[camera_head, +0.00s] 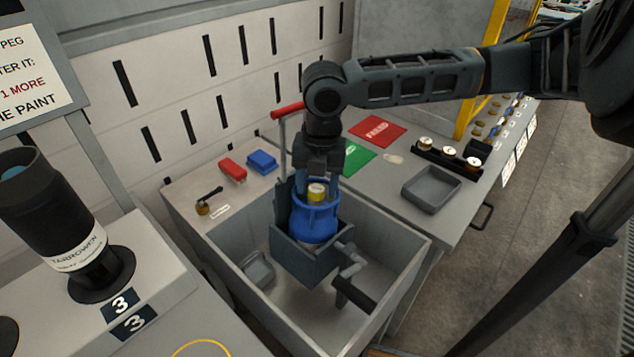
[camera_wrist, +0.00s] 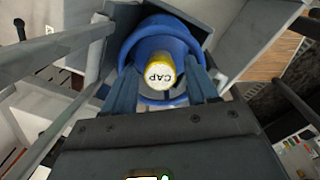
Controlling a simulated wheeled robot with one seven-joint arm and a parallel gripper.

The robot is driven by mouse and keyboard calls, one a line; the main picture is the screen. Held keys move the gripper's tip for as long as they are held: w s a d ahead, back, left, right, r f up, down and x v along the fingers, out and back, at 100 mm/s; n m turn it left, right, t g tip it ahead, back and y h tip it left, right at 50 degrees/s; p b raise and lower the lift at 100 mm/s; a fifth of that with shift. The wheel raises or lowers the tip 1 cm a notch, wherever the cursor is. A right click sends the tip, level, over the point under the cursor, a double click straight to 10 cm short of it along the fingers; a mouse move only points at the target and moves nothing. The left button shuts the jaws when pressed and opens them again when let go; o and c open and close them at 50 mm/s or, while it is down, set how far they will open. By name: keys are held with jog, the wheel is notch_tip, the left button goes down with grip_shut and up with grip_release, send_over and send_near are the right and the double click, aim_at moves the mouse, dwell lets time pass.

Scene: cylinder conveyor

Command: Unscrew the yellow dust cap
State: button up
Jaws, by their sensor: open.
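The yellow dust cap (camera_head: 317,190) sits on top of the blue cylinder (camera_head: 314,224), inside its blue collar ring. The cylinder stands upright in a dark grey vise (camera_head: 303,258) within an open grey bin. In the wrist view the cap (camera_wrist: 160,72) shows a white top face marked "CAP". My gripper (camera_head: 318,187) points down over the cylinder. Its blue fingers (camera_wrist: 165,88) are apart, one on each side of the cap. Gaps seem to show between the fingers and the cap, though contact is hard to judge.
The bin's walls (camera_head: 408,254) surround the vise, whose handle (camera_head: 353,291) sticks out front right. A red-handled post (camera_head: 284,116) rises close behind the vise. A red block (camera_head: 232,170), a blue block (camera_head: 262,161) and a grey tray (camera_head: 431,189) lie on the bench.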

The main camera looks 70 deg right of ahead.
jog(key=shift+r, duration=0.1)
jog(key=shift+s+d+r+p, duration=0.1)
jog(key=shift+d+r+p, duration=0.05)
jog(key=shift+r+p, duration=1)
jog(key=shift+r+m+p, duration=0.2)
jog(key=shift+m+p, duration=0.45)
jog(key=shift+m, duration=0.55)
jog(key=shift+m+g+p, duration=0.3)
jog(key=shift+m+p, duration=0.35)
jog(key=shift+m, duration=0.55)
jog(key=shift+f+m, duration=0.2)
jog(key=shift+m, duration=0.4)
jog(key=m, duration=0.4)
jog(key=shift+g, duration=0.3)
jog(key=shift+m+y, duration=0.3)
jog(key=shift+m, duration=0.7)
